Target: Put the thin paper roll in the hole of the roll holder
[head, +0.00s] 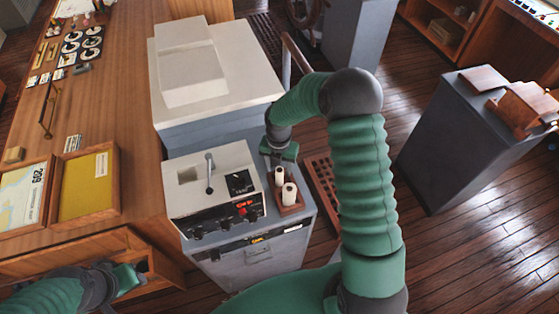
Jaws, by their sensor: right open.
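Two white paper rolls stand upright at a small brown wooden roll holder (292,209) on the right side of the grey console. The back roll (279,175) looks a little thinner than the front roll (289,195). The holder's hole is not visible from here. My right gripper (280,162) is open and points down right at the top of the back roll; I cannot tell whether its fingers are around the roll or just above it. My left gripper (130,279) is at the lower left, away from the rolls, and its fingers are too unclear to read.
A beige instrument panel with a lever (209,172) stands directly left of the holder. A large grey-white box (215,85) rises behind it. A wooden desk (120,75) with framed charts is at left.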

